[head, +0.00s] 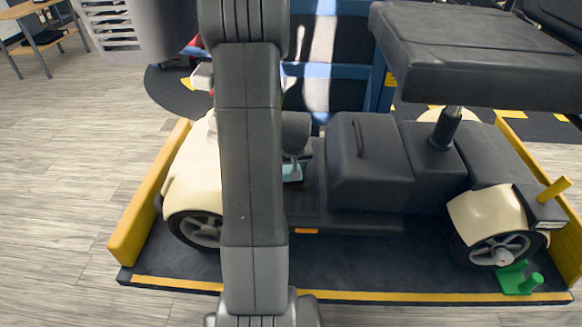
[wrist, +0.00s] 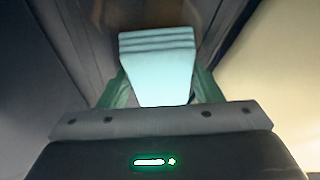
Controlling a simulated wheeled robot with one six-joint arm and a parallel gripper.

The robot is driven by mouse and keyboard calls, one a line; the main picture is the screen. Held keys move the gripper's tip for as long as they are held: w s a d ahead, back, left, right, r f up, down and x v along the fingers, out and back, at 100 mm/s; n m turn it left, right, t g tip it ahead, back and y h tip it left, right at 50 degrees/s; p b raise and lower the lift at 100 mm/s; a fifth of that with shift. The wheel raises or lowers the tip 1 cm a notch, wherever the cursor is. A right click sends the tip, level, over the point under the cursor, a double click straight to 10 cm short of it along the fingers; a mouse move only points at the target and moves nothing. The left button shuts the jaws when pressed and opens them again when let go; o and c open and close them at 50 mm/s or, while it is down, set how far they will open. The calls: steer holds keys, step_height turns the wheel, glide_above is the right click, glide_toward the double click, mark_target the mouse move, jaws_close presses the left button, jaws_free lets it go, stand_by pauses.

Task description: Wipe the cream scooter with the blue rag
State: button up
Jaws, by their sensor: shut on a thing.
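The cream scooter (head: 190,172) stands on a dark platform, with cream front and rear panels, a black seat and a dark footwell. My arm crosses in front of its front half and hides much of it. My gripper (head: 293,160) is low over the footwell, behind the arm in the head view. It is shut on the folded light-blue rag (head: 292,173). In the wrist view the rag (wrist: 160,60) sits between the green fingers of my gripper (wrist: 162,90), with a cream surface at the right. I cannot tell whether the rag touches the scooter.
The platform (head: 370,282) has yellow side rails (head: 150,195) and a yellow front stripe. A green chock (head: 517,279) lies by the rear wheel, and a yellow lever (head: 553,189) sticks up at the right. A blue frame (head: 345,72) stands behind.

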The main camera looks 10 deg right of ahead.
mark_target(291, 167)
steer(key=v, duration=0.1)
steer(key=p+v, duration=0.1)
steer(key=v, duration=0.1)
steer(key=shift+w+r, duration=0.15)
steer(key=shift+w, duration=0.15)
steer(key=shift+r+p, duration=1.45)
steer(key=shift+r, duration=0.85)
steer(key=shift+f, duration=0.1)
